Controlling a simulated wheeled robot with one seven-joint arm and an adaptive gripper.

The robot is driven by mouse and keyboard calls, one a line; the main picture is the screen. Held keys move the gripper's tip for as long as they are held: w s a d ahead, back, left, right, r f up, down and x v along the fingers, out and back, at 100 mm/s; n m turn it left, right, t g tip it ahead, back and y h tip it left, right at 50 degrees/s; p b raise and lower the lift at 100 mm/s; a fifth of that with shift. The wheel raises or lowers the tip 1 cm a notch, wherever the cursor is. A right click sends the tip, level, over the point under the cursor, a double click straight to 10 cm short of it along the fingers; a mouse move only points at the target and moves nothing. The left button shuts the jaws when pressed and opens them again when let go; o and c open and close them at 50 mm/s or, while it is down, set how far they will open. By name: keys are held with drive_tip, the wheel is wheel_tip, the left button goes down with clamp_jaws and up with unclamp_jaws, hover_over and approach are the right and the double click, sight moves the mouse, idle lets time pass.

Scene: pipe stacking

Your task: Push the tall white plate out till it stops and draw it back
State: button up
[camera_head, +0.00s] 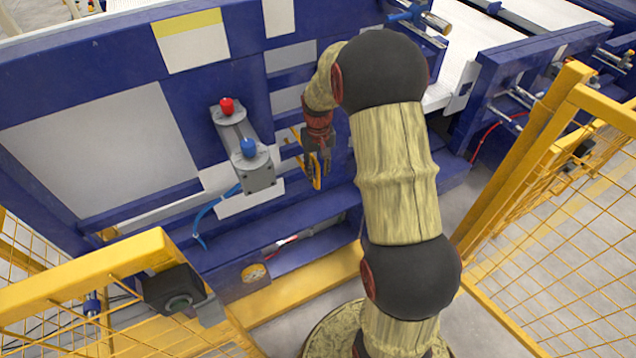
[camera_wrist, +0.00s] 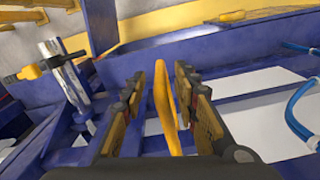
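My gripper (camera_head: 318,174) points down in front of the blue frame, right of the grey twin-button cylinder block. In the wrist view its two fingers (camera_wrist: 169,78) stand apart on either side of a thin yellow upright bar (camera_wrist: 166,112). In the head view the yellow bar (camera_head: 316,172) shows beside the fingers, partly hidden. I cannot tell for certain which panel is the tall white plate; a white plate with a yellow top band (camera_head: 190,44) stands on the blue frame, upper left.
The grey block with a red knob (camera_head: 226,106) and a blue knob (camera_head: 248,147) is close left of my gripper. A large pale panel (camera_head: 105,150) fills the frame's left. Yellow mesh fences (camera_head: 560,200) stand at both sides. A blue hose (camera_wrist: 298,105) shows in the wrist view.

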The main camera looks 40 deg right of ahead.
sight(318, 188)
wheel_tip(318, 188, down, 6)
drive_tip(key=shift+r+b, duration=0.25)
drive_tip(key=shift+b, duration=0.65)
drive_tip(key=shift+c, duration=0.3)
clamp_jaws()
